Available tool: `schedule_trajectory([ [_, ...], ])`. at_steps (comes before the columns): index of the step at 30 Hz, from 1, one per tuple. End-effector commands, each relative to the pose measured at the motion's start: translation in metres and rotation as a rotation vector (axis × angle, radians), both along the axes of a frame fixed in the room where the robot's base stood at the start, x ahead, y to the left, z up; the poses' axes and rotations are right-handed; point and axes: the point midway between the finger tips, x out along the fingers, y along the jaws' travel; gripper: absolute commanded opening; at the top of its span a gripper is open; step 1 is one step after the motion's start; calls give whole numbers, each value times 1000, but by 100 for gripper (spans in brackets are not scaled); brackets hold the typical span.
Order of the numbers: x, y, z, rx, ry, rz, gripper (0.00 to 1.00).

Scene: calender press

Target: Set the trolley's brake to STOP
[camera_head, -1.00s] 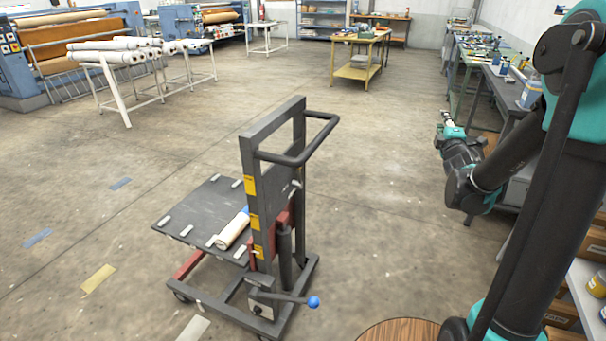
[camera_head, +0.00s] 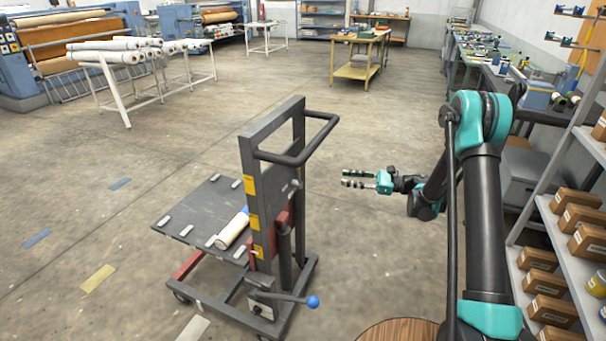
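The trolley (camera_head: 272,158) stands in the middle of the floor, a dark upright frame with a push handle and a low platform (camera_head: 198,212) on its left. A brake lever with a blue ball knob (camera_head: 313,302) sticks out to the right from a small box (camera_head: 262,306) low on the frame. Any STOP marking is too small to read. My gripper (camera_head: 359,179) is right of the trolley's handle in the picture, pointing left. Its two fingers are apart with nothing between them, and it touches nothing.
A roll (camera_head: 233,229) lies on the trolley's platform. A shelf rack with brown boxes (camera_head: 545,281) stands close on the right beside my arm. A long workbench (camera_head: 508,83) runs along the right wall. The floor around the trolley is clear.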

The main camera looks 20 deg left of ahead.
Motion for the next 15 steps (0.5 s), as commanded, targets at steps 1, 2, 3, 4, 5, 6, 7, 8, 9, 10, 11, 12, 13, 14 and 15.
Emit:
schedule_trajectory([
  [1,-2,3,-2,-3,-3,7,32],
  [2,-2,4,-2,-3,-4,9,32],
  [3,-3,8,-2,-3,-4,9,32],
  [4,-3,11,-2,-3,-4,9,32],
  [5,-4,15,-1,-3,-4,9,32],
  [6,-4,22,-1,-2,-4,9,32],
  [7,-5,27,-1,-2,-3,9,32],
  [8,-6,32,-1,-2,-3,9,32],
  [9,-7,40,-1,-2,-3,9,32],
  [10,-8,46,-1,-2,-3,9,32],
  [11,-8,52,-1,-1,-3,9,32],
  [12,-9,60,-1,-1,-3,8,32],
  [13,-10,66,-1,-1,-2,9,32],
  [14,-11,72,-1,-1,-2,8,32],
  [15,-12,80,-1,-1,-2,8,32],
])
